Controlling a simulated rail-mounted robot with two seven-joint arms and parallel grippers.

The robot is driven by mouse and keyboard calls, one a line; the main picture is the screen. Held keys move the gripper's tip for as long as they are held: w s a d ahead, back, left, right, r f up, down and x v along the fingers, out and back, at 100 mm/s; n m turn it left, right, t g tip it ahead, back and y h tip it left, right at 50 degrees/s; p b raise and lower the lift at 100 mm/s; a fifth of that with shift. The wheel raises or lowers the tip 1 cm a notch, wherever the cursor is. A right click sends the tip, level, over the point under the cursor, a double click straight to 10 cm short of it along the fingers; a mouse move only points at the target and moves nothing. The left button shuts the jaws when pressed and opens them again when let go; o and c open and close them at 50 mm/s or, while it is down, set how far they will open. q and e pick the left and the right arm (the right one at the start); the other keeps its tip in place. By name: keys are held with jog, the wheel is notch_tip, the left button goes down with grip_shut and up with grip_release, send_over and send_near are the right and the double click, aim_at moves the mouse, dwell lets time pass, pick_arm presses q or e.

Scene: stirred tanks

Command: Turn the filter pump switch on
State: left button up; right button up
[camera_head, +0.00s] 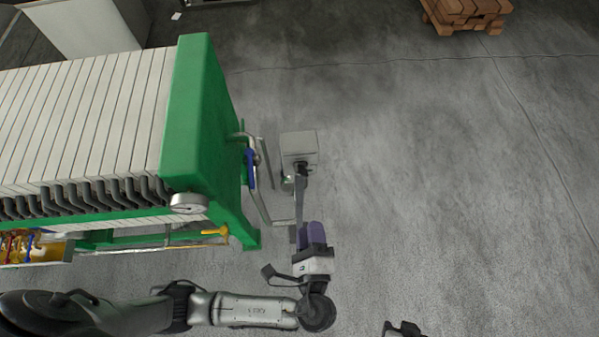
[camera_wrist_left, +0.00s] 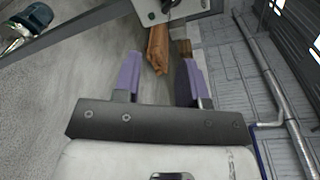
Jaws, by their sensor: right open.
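A grey switch box (camera_head: 299,143) stands on a post to the right of the green filter press. A dark switch knob (camera_head: 303,168) is on its side facing me. The box also shows at the top of the left wrist view (camera_wrist_left: 150,14), partly cut off, with the dark knob at the picture's edge. My left gripper (camera_head: 312,232) is below the box in the head view, apart from it. Its purple fingers (camera_wrist_left: 161,80) are apart with nothing between them. Only a dark part of my right gripper (camera_head: 404,328) shows at the bottom edge.
The green filter press (camera_head: 192,120) fills the left, with a gauge (camera_head: 188,203), a blue valve handle (camera_head: 251,168) and a yellow handle (camera_head: 216,231). A grey pipe (camera_head: 262,207) runs between the press and my gripper.

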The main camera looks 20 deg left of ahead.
aim_at(300, 175)
pick_arm(q)
jog(key=w+a+m, duration=0.1)
jog(key=w+a, duration=0.1)
jog(key=w, duration=0.2)
jog(key=w+a+r+m, duration=0.1)
jog(key=w+a, duration=0.2)
jog(key=w+a+m+y, duration=0.1)
jog(key=w+a+m, duration=0.1)
jog(key=w+a, duration=0.1)
jog(key=shift+w+r+t, duration=0.2)
jog(key=shift+w+t, duration=0.1)
jog(key=shift+w, duration=0.55)
grip_shut()
